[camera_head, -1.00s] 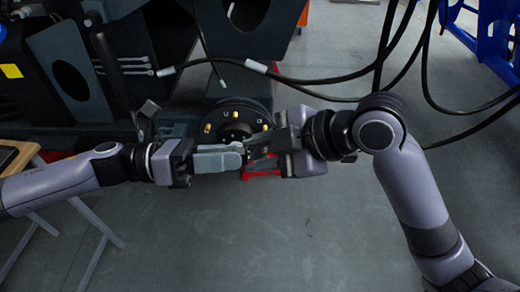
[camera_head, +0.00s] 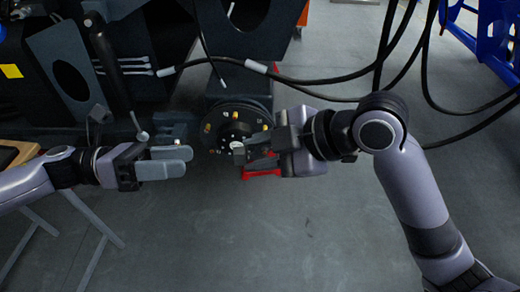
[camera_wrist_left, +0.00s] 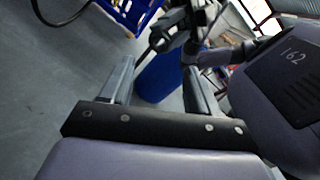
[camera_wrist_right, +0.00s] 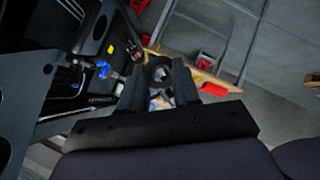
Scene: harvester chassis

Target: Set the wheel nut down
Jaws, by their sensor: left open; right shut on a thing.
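The wheel nut (camera_head: 238,147), a small grey piece, is at the tips of my right gripper (camera_head: 250,146), which is shut on it. It sits in front of the lower face of the round black hub (camera_head: 226,122); I cannot tell whether it touches it.
The hub carries several brass-coloured studs. The dark chassis (camera_head: 165,80) fills the upper left, with black cables (camera_head: 330,80) hanging at the upper right. A red stand (camera_head: 262,172) is below the hub. A wooden-edged table (camera_head: 18,153) is at the left. The floor in front is clear.

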